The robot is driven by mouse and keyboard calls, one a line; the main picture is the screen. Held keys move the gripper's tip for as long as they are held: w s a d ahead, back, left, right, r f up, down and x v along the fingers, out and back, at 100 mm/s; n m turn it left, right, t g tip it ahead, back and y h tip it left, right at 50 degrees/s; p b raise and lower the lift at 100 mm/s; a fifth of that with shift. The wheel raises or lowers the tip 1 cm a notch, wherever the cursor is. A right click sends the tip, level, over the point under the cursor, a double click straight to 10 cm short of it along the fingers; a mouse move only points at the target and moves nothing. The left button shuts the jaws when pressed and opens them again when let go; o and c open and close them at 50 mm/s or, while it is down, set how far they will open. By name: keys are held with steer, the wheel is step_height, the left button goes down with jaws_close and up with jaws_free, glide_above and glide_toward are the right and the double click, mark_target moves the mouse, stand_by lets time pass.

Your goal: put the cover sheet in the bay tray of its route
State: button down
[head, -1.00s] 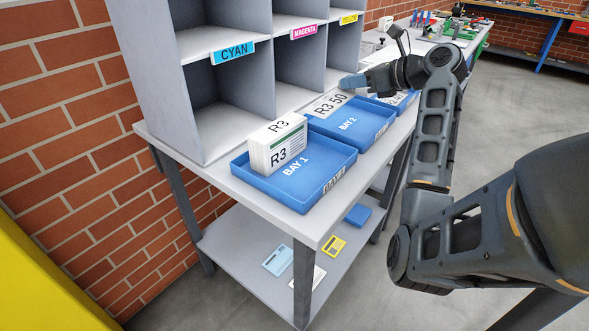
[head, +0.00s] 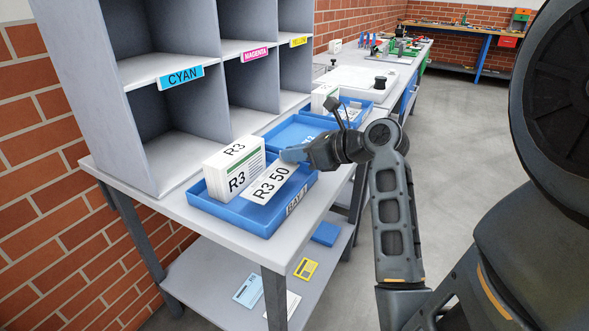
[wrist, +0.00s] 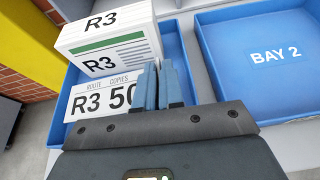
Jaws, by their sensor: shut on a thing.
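The cover sheet (head: 270,185) is a white card reading "R3 50", with "ROUTE COPIES" above in the wrist view (wrist: 102,98). My gripper (head: 286,158) is shut on its right end and holds it over the blue Bay 1 tray (head: 255,218). In the wrist view the blue fingertips (wrist: 160,86) pinch the sheet. A white bundle marked R3 (head: 233,168) stands in the left part of the Bay 1 tray, beside the sheet. I cannot tell whether the sheet touches the tray floor. The Bay 2 tray (wrist: 258,80) looks empty to the right.
A grey shelf unit (head: 160,50) labelled cyan, magenta and yellow stands behind the trays. A further blue tray (head: 352,108) with a white bundle (head: 325,97) is beyond Bay 2. Cards (head: 248,290) lie on the lower shelf.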

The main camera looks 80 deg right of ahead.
mark_target(295, 165)
step_height(295, 165, down, 4)
steer(key=shift+f+b, duration=0.1)
steer(key=shift+b, duration=0.3)
steer(key=c, duration=1.3)
jaws_free()
steer(key=shift+o, duration=0.2)
steer(key=p+v, duration=0.1)
steer(key=v, duration=1.1)
steer(key=shift+s+a, duration=0.1)
steer(key=shift+s, duration=0.05)
